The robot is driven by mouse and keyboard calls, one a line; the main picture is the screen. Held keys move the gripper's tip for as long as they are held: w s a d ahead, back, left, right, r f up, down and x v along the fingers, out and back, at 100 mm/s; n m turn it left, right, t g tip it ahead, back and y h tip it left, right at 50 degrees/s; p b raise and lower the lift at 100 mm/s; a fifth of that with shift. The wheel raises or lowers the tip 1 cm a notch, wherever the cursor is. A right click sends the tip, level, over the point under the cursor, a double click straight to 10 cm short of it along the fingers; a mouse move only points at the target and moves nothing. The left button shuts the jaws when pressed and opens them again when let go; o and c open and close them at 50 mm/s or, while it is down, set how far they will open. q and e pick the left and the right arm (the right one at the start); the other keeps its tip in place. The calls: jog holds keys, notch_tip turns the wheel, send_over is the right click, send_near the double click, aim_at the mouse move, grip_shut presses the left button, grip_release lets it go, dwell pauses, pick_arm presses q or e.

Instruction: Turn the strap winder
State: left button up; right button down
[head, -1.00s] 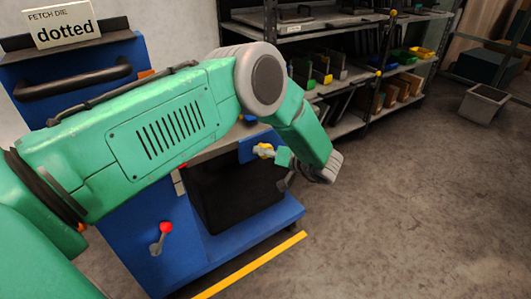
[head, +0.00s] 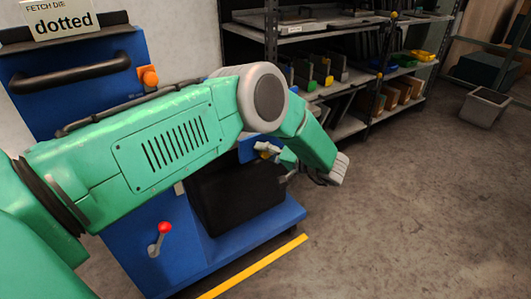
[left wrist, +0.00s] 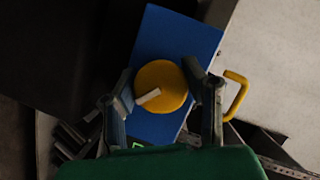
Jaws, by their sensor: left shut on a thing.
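The strap winder is a round yellow knob (left wrist: 165,82) with a pale bar mark, on a blue plate (left wrist: 180,35) in the left wrist view. My left gripper (left wrist: 160,88) has one finger on each side of the knob and is shut on it. The pale mark slants beside the left finger. In the head view my left gripper (head: 274,155) is small, at the blue machine's (head: 140,235) right side. My green arm hides much of the machine, and only a bit of yellow shows at the fingers. My right gripper is not in view.
A yellow handle (left wrist: 237,95) stands right of the fingers. The machine has a red-knobbed lever (head: 162,235), an orange button (head: 149,77) and a sign reading "FETCH DIE dotted" (head: 60,20). Shelves (head: 320,90) stand behind.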

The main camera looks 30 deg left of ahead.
pick_arm(q)
jog(key=shift+w+d, duration=0.15)
jog(key=o, duration=1.2)
jog(key=shift+c, duration=0.2)
jog(key=shift+o, duration=0.3)
jog(key=shift+w+f, duration=0.1)
jog(key=shift+d, duration=0.3)
jog(key=d+r, duration=0.2)
jog(key=d, duration=0.9)
jog(key=shift+s+d+r, duration=0.15)
jog(key=shift+s+r, duration=0.05)
jog(key=shift+s, duration=0.15)
